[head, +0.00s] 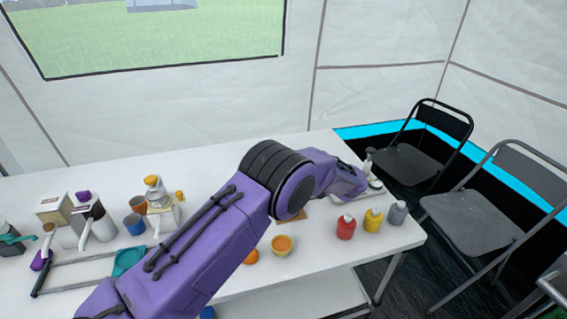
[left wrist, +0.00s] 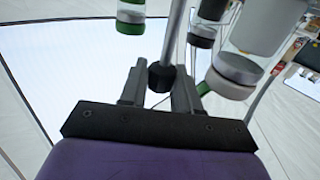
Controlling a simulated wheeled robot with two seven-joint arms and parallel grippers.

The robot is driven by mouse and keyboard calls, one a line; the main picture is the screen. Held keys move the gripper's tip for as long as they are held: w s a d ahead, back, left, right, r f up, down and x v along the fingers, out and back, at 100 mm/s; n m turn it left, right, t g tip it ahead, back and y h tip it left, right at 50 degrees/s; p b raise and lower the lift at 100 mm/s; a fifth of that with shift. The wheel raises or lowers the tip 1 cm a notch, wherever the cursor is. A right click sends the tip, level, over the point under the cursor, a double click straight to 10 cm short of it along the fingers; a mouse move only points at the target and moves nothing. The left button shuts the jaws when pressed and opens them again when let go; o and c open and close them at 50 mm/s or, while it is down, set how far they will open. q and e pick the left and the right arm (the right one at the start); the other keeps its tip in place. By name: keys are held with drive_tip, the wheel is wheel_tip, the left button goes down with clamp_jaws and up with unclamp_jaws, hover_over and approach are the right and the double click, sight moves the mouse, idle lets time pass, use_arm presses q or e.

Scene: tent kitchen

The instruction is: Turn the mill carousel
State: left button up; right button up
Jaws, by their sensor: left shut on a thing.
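The mill carousel (head: 370,163) stands at the right end of the white table, mostly hidden behind my left arm in the head view. In the left wrist view it shows close up as a metal rod (left wrist: 176,38) with several mills around it. One mill has a green end (left wrist: 131,20); a larger pale mill (left wrist: 237,72) is on the right. My left gripper (left wrist: 159,84) has its two fingers on either side of a black knob (left wrist: 160,74) on the rod and is shut on it. My right gripper is not in view.
Cups, a grinder and a rack crowd the table's left. Folding chairs (head: 428,150) stand beyond the right end.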

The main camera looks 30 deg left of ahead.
use_arm(q)
drive_tip(key=shift+r, duration=0.1)
drive_tip(key=o, duration=0.9)
drive_tip(key=d, duration=0.3)
drive_tip(key=d+b, duration=0.1)
drive_tip(key=d, duration=0.3)
drive_tip(key=w+d+b, duration=0.1)
drive_tip(key=d, duration=0.2)
drive_tip(key=shift+d, duration=0.25)
